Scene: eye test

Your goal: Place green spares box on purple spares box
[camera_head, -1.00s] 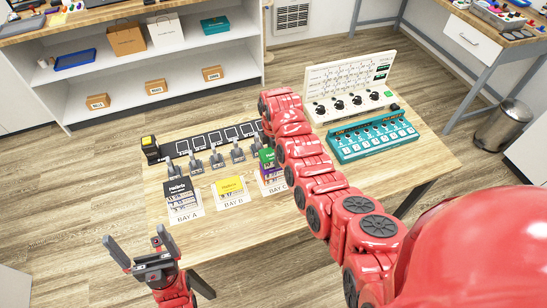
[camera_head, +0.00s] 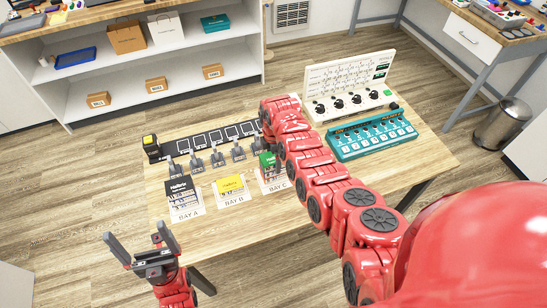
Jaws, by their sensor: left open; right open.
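The green spares box (camera_head: 268,160) is at BAY C on the table, close to the left side of my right forearm. I cannot make out a clear purple surface under it, so I cannot tell whether it rests on the purple spares box. My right gripper is hidden behind my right arm, which reaches over the table. My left gripper (camera_head: 138,236) is open and empty, in front of the table's near left edge and apart from the boxes.
A black box (camera_head: 179,187) stands at BAY A and a yellow box (camera_head: 230,184) at BAY B. A row of grey clamps (camera_head: 217,158) and a black strip (camera_head: 210,139) lie behind. A teal panel (camera_head: 372,139) and a white console (camera_head: 350,88) stand right of my arm.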

